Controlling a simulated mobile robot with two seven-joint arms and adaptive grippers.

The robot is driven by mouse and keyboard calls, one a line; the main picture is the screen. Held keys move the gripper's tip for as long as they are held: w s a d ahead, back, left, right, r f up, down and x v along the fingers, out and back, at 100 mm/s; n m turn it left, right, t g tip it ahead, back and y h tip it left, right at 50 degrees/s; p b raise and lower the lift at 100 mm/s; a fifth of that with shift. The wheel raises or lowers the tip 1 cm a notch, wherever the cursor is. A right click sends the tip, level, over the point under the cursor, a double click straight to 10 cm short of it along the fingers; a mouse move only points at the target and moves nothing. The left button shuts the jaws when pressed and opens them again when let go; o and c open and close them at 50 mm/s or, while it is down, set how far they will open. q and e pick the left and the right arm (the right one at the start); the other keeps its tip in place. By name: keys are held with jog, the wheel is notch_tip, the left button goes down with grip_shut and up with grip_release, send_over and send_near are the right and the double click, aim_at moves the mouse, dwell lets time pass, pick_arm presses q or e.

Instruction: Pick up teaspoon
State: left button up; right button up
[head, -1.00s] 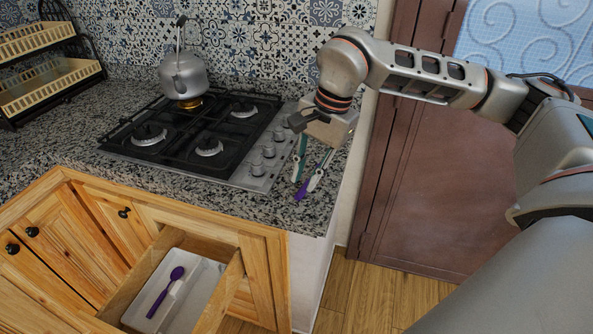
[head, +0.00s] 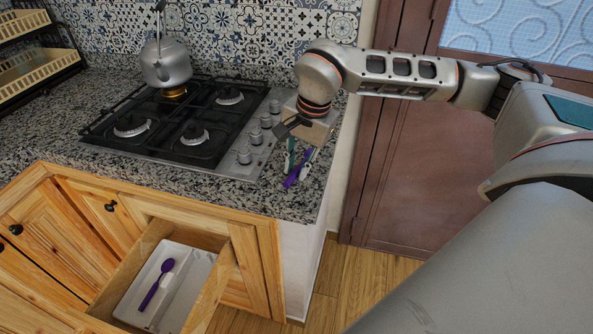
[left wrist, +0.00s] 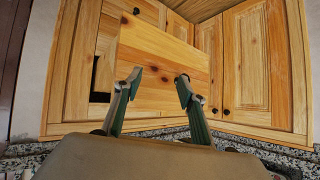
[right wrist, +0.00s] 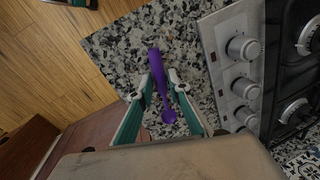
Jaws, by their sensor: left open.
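A purple teaspoon (head: 293,181) is at the right end of the granite counter. My right gripper (head: 298,171) points down over it, with its two green-and-grey fingers close on either side of the spoon. In the right wrist view the teaspoon (right wrist: 158,66) runs between the fingertips (right wrist: 158,80), its bowl towards the palm. The fingers look shut on it; whether it is clear of the counter I cannot tell. My left gripper (left wrist: 155,84) is open and empty, facing wooden cabinets; it is out of the head view.
An open wooden drawer (head: 229,286) holds a white tray (head: 189,279) with another purple spoon (head: 154,287) in it. The gas hob (head: 165,128) with its knobs lies left of my right gripper. A kettle (head: 166,62) stands on the hob. A brown door (head: 422,175) is to the right.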

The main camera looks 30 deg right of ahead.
grip_shut()
jog(key=shift+r, duration=0.15)
